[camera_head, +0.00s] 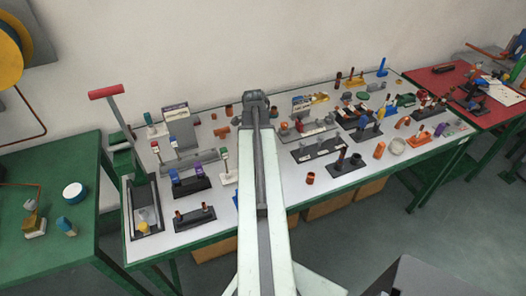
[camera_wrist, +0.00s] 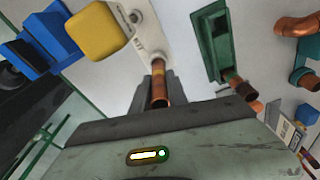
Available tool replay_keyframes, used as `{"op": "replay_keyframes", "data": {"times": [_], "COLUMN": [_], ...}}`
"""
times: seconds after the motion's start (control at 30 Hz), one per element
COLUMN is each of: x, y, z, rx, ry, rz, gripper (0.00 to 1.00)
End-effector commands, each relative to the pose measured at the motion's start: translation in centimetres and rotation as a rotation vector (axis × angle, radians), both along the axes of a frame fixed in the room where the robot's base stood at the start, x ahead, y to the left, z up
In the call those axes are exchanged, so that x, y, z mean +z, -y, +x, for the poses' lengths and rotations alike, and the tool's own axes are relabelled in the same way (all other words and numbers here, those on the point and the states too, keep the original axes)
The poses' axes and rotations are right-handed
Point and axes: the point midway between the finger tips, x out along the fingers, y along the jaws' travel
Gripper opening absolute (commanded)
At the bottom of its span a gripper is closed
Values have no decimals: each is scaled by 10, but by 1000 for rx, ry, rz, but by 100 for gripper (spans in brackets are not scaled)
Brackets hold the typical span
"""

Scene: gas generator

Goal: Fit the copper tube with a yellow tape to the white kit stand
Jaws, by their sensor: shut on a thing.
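A copper tube with a yellow band (camera_wrist: 158,94) is in the wrist view, between the two grey fingers of my gripper (camera_wrist: 157,84). The gripper is shut on it. The tube's far end lies against or just above the end of a white stand (camera_wrist: 150,37); I cannot tell whether it is seated in it or only in front of it. The stand has a small round fitting and a yellow block (camera_wrist: 97,31) beside it. In the head view my arm reaches over the table and its wrist hides the jaws and the tube.
The white table (camera_head: 330,188) is crowded with stands and copper fittings. In the wrist view a green stand (camera_wrist: 214,45) with a copper tube is close on the right, and blue parts (camera_wrist: 45,38) are on the left. A red-handled press (camera_head: 106,91) stands at the table's left end.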

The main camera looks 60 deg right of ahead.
Motion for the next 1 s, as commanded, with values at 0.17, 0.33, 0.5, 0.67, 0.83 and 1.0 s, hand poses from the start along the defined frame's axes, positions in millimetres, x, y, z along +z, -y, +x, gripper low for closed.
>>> {"op": "replay_keyframes", "data": {"times": [0.17, 0.33, 0.5, 0.67, 0.83, 1.0], "x": [-6, -10, -14, -18, -23, -23], "y": [0, 0, 0, 0, 0, 0], "z": [0, 0, 0, 0, 0, 0], "rx": [0, 0, 0, 0, 0, 0], "ry": [0, 0, 0, 0, 0, 0], "rz": [0, 0, 0, 0, 0, 0], "gripper": [0, 0, 0, 0, 0, 44]}}
